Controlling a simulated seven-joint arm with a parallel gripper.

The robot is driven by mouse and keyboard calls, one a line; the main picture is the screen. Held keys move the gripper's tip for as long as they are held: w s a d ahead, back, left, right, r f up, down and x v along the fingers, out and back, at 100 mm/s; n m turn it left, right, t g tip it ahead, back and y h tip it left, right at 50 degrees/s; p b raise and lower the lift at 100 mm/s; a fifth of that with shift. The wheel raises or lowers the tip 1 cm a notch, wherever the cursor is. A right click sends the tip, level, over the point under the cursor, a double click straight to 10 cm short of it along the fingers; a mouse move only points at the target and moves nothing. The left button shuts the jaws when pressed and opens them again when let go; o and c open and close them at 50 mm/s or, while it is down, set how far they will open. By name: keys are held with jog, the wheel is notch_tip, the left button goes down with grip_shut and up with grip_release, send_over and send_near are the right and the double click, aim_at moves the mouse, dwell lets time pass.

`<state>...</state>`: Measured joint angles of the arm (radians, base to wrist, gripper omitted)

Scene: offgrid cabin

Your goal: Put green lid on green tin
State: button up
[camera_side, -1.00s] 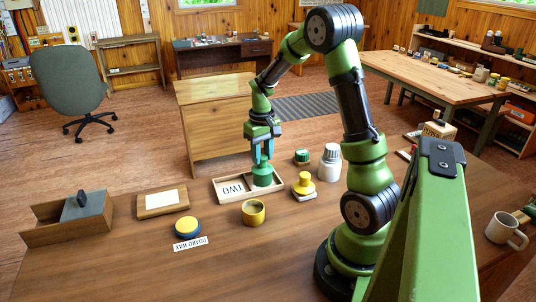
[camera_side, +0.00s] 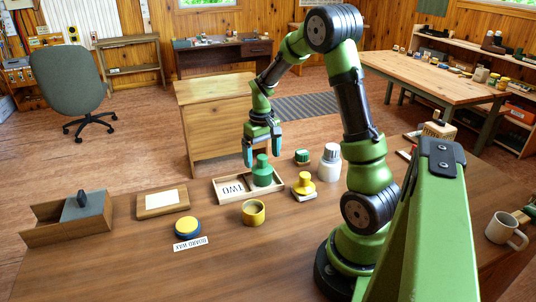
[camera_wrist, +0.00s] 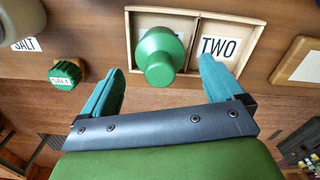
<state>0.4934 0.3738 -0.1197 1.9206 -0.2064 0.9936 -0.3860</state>
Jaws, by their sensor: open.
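A green lid with a round knob (camera_side: 262,159) stands upright in the right compartment of a shallow wooden tray (camera_side: 222,198). It appears to sit on a green tin body (camera_side: 263,178), though the seam is too small to make out. In the wrist view the green lid (camera_wrist: 160,50) shows from above, hiding most of the tin and the label under it. My gripper (camera_side: 262,158) is open and empty, with its fingers apart around and slightly behind the knob. In the wrist view the gripper (camera_wrist: 162,78) fingers stand clear of the lid.
The tray's other compartment holds a "TWO" card (camera_side: 233,188). Close by are an open yellow tin (camera_side: 253,213), a yellow knobbed lid (camera_side: 303,185), a green-topped salt jar (camera_side: 302,157) and a white-grey shaker (camera_side: 329,163). A blue-yellow tin (camera_side: 187,228) sits front left.

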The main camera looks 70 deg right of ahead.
aim_at(262, 156)
jog(key=shift+r, duration=3.5)
jog(key=shift+f, duration=0.15)
jog(key=s+a+r+t, duration=0.2)
jog(key=s+a+r, duration=0.1)
jog(key=a, duration=0.5)
jog(key=s+a+r+n+t+y, duration=0.1)
jog(key=s+a+r+t, duration=0.1)
jog(key=a, duration=0.6)
jog(key=s+a+r+n+t+y, duration=0.1)
jog(key=s+a+r+t, duration=0.2)
jog(key=a, duration=0.6)
jog(key=shift+s+r, duration=0.35)
jog(key=shift+r, duration=0.5)
